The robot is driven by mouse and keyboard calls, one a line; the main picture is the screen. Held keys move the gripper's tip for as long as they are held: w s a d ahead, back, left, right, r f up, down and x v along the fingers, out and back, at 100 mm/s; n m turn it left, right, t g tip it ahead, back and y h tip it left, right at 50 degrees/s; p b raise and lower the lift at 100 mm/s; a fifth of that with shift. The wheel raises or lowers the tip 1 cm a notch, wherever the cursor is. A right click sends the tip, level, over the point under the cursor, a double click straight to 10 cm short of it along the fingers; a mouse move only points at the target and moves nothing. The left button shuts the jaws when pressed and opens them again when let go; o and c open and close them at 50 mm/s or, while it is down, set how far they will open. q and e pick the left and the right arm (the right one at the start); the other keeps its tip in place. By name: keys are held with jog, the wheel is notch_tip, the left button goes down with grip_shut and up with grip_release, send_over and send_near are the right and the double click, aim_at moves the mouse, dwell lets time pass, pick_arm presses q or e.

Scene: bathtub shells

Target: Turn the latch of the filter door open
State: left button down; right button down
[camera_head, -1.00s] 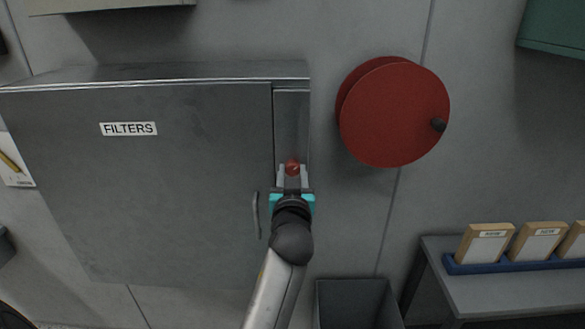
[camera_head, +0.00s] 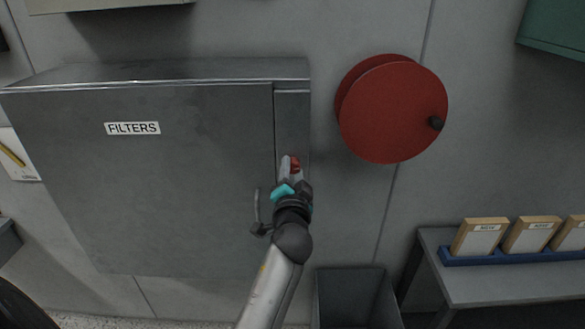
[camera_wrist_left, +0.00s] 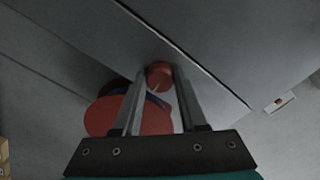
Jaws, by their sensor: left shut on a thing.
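The grey filter door (camera_head: 185,200) is the front of a wall cabinet labelled FILTERS, and it looks closed. The small red latch (camera_head: 295,162) sits on the narrow strip at the right of the door. My left gripper (camera_head: 291,169) is shut on the latch, with its wrist rolled to one side. In the left wrist view the red latch (camera_wrist_left: 160,75) shows between the tips of the two fingers (camera_wrist_left: 158,88). The fingers partly cover the latch, so its exact angle is hard to read. My right gripper is not in view.
A door handle (camera_head: 257,208) stands just left of my left gripper. A red reel (camera_head: 388,112) with a dark knob is on the wall to the right. A grey bin (camera_head: 352,300) stands below, beside a table (camera_head: 500,283) with a blue tray (camera_head: 470,258) of boxes.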

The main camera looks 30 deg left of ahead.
pick_arm(q)
jog(key=shift+r+m, duration=0.1)
jog(key=shift+m, duration=0.3)
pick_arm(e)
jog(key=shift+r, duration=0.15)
pick_arm(q)
jog(key=shift+c, duration=2.2)
grip_release()
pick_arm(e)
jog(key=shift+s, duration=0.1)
